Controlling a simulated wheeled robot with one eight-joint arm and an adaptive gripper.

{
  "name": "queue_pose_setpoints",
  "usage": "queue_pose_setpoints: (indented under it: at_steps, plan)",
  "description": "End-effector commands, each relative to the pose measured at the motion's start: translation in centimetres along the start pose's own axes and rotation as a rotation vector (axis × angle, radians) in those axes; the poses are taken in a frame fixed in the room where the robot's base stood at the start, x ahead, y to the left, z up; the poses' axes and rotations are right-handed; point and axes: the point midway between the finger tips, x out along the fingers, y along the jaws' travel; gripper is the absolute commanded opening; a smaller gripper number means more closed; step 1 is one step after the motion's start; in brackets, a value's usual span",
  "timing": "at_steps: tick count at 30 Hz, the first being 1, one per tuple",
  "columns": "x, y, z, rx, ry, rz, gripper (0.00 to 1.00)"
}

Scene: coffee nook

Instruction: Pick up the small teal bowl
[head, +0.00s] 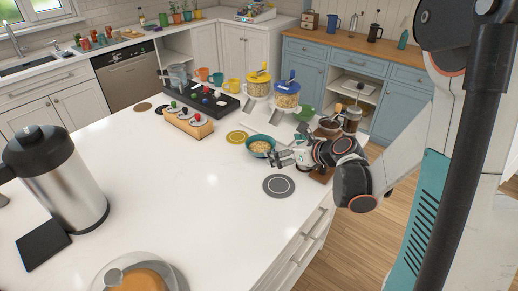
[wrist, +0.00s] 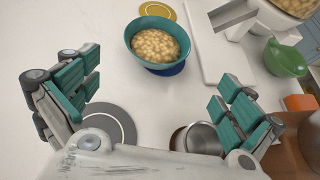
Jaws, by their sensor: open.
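The small teal bowl (head: 252,152) stands upright on the white counter and holds tan, cereal-like pieces. In the wrist view the bowl (wrist: 149,63) is at the top centre, beyond my fingertips, with a blue disc (wrist: 168,70) partly under its near side. My gripper (head: 284,158) is just right of the bowl in the head view. In the wrist view my gripper (wrist: 160,92) is open and empty, its teal-padded fingers wide apart to left and right. The bowl is not between the fingers.
A metal cup (wrist: 203,138) stands close to the right finger. A grey round mat (head: 278,186) and a yellow one (head: 236,137) lie nearby. The white dispenser stand (head: 262,120) and green bowl (head: 306,113) are behind. The counter left of the bowl is clear.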

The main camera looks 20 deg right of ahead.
Motion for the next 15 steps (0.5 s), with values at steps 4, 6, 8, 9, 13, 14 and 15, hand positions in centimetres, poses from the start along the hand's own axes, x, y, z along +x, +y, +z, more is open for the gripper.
queue_pose_setpoints:
  at_steps: [4, 6, 8, 9, 13, 14, 15]
  plan:
    - [3.2, 0.1, -0.1, -0.001, -0.001, 0.003, 1.00]
    - [4.5, 0.1, -0.1, 0.001, -0.002, 0.002, 1.00]
    - [5.4, 0.1, 0.0, 0.001, -0.003, 0.002, 1.00]
    - [5.9, 0.1, 0.0, 0.001, -0.003, 0.001, 1.00]
    - [6.9, 0.1, 0.1, 0.003, -0.003, 0.001, 1.00]
    - [7.0, 0.1, 0.1, 0.003, -0.003, 0.000, 1.00]
    - [7.2, 0.1, 0.1, 0.003, -0.003, 0.000, 1.00]
